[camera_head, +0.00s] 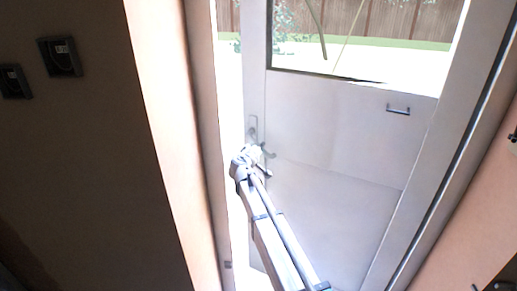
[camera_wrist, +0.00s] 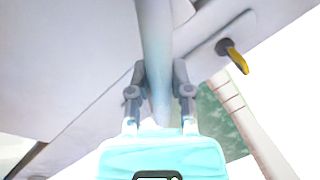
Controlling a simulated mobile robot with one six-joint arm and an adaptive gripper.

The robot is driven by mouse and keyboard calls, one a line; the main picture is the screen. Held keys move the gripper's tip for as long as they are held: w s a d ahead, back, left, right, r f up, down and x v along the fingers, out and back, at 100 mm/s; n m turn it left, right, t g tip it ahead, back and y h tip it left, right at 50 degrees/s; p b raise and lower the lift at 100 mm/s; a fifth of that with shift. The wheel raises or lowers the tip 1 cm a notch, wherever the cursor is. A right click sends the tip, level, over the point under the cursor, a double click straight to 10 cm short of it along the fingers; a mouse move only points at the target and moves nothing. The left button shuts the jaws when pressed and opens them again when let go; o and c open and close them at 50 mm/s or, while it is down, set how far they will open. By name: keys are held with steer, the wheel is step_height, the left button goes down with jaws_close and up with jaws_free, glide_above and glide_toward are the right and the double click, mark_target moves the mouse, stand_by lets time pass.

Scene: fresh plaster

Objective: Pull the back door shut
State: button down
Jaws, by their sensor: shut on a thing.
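The back door (camera_head: 335,140) is a pale panel with a window in its upper part. It stands ajar, with a bright gap between its left edge and the door frame (camera_head: 205,130). A handle plate (camera_head: 253,125) is near its left edge, with a handle (camera_head: 268,153) below. My gripper (camera_head: 252,157) is at this handle. In the wrist view my gripper (camera_wrist: 160,85) has its two fingers on either side of the pale handle bar (camera_wrist: 154,30), shut on it. The handle's far parts are partly hidden by the gripper.
A yellow key-like piece (camera_wrist: 236,58) sticks out of a round fitting beside the handle. A small bar (camera_head: 398,110) is on the door's upper right. Dark switches (camera_head: 60,56) are on the dark wall at left. A fence (camera_head: 350,18) and grass show outside.

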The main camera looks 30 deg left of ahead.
steer(key=shift+a, duration=0.25)
steer(key=shift+d, duration=0.1)
